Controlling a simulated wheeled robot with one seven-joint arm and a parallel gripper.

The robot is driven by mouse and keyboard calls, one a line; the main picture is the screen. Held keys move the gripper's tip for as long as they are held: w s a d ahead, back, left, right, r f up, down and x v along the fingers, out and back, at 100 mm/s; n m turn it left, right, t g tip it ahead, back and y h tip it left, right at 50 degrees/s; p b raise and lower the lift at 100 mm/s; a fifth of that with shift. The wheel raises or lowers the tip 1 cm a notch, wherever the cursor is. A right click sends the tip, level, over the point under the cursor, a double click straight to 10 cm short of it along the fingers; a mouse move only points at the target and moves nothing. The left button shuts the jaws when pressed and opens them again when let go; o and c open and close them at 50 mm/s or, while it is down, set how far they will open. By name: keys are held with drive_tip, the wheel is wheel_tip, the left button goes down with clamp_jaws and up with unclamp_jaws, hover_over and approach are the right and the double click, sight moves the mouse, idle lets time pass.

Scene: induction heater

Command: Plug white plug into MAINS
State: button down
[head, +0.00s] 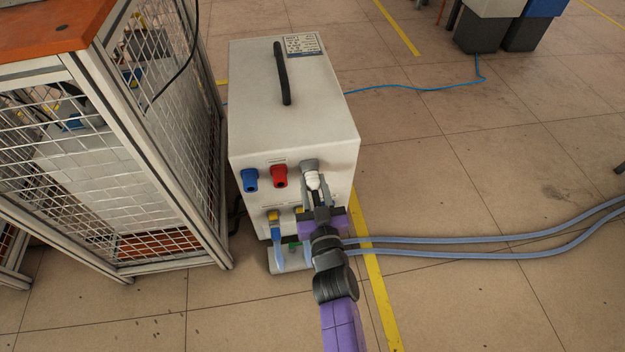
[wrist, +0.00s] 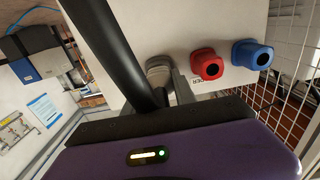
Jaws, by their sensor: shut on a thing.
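The white plug (head: 313,181) is held in my gripper (head: 317,193) at the front face of the white heater box (head: 290,135). The plug's far end meets or overlaps the grey socket (head: 309,165) at the upper right of that face. I cannot tell how deep it sits, or whether it is in. The grey socket also shows in the wrist view (wrist: 160,68), partly hidden behind a thick black cable (wrist: 112,50). In the wrist view the white plug itself is hidden. My gripper is shut on the plug.
Red (head: 279,176) and blue (head: 250,180) sockets sit left of the grey one. Lower on the face are yellow-and-blue connectors (head: 275,222). A mesh cage (head: 170,130) stands close on the left. Blue-grey hoses (head: 450,241) run right. Floor on the right is mostly clear.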

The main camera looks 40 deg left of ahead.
sight(315, 191)
drive_tip(key=shift+s+d, duration=0.1)
drive_tip(key=shift+p+v, duration=1.75)
drive_tip(key=shift+v, duration=1.1)
